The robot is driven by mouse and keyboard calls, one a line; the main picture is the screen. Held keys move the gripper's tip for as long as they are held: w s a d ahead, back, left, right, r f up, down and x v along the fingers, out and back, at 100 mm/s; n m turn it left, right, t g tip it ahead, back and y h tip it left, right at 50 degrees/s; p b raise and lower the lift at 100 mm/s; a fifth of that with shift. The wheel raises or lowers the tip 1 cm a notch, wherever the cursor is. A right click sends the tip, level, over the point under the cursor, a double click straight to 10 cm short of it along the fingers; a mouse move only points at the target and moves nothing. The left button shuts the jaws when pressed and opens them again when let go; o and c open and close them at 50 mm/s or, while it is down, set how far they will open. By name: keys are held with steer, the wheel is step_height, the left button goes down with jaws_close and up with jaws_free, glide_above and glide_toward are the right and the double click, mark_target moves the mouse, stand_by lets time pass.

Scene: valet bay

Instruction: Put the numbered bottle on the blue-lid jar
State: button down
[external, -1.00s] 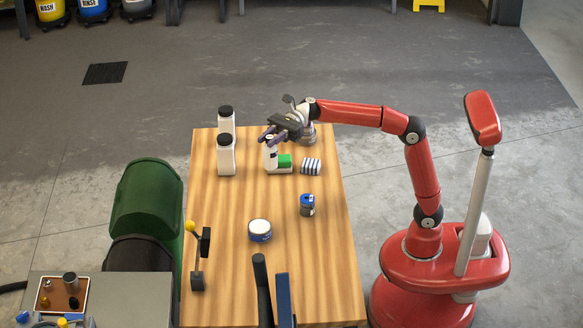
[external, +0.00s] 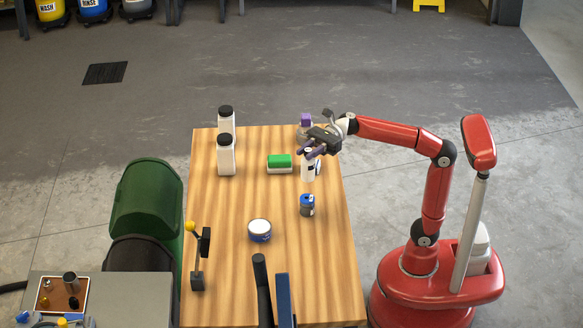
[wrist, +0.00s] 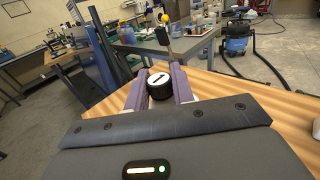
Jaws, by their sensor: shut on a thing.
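My gripper (external: 310,150) is shut on the white numbered bottle (external: 307,170), gripping it near its top. The bottle hangs upright over the right part of the wooden table. In the wrist view its black cap (wrist: 160,85) with a white label marked 1 shows between the purple fingers (wrist: 161,78). The blue-lid jar (external: 307,208), small with a dark body, stands on the table, nearer the front than the bottle and apart from it. Any gap under the bottle is hard to judge.
Two white bottles with black caps (external: 226,157) stand at the back left. A green and white block (external: 279,163) lies left of the held bottle. A purple-topped item (external: 306,121) stands behind my gripper. A pale-topped blue tin (external: 260,231) and a yellow-knobbed lever (external: 197,265) are nearer the front.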

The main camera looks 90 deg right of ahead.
mark_target(308, 171)
step_height(308, 171, down, 8)
steer(key=shift+r+b, duration=0.1)
steer(key=shift+b, duration=0.95)
steer(key=shift+f, duration=0.25)
steer(key=c, duration=1.2)
jaws_free()
steer(key=shift+r, duration=0.1)
steer(key=shift+r, duration=0.2)
steer(key=v, duration=1.2)
